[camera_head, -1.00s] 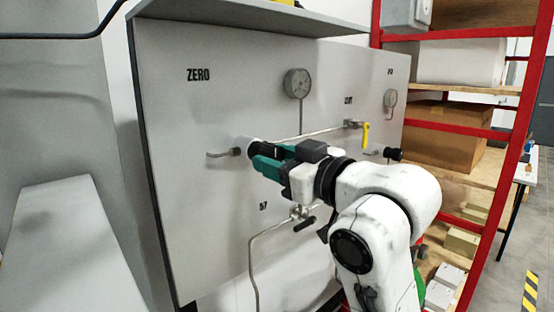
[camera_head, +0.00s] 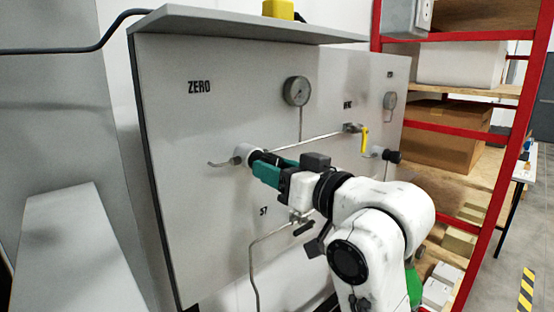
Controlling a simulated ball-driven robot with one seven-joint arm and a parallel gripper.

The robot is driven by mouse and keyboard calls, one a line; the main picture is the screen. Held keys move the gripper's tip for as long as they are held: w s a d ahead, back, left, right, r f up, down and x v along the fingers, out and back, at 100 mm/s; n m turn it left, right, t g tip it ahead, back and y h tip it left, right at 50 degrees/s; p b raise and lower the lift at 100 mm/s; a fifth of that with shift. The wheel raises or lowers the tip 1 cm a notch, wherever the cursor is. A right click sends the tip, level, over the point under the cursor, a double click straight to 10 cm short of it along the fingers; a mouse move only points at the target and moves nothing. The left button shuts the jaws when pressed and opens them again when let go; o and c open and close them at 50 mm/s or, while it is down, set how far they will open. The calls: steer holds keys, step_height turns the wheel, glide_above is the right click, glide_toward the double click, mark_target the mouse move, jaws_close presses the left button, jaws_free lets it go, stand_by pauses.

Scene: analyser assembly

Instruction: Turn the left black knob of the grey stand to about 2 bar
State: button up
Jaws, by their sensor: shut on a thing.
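The grey stand (camera_head: 200,130) is an upright panel marked ZERO. The left black knob (camera_head: 257,155) sits on a pale regulator body (camera_head: 241,152) on the panel, mostly hidden by the gripper. My gripper (camera_head: 266,163), with green fingers, is shut on this knob, reaching in from the right. A round gauge (camera_head: 297,91) is above and right of the knob; its needle is too small to read. A second black knob (camera_head: 393,156) is at the panel's right side.
A black-handled valve (camera_head: 303,229) is below the gripper. A red shelf rack (camera_head: 470,138) with boxes stands at the right.

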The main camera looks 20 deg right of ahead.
steer(key=shift+m+p, duration=1.2)
steer(key=shift+m, duration=12.1)
steer(key=o, duration=1.1)
steer(key=shift+r, duration=0.15)
steer(key=shift+c, duration=0.2)
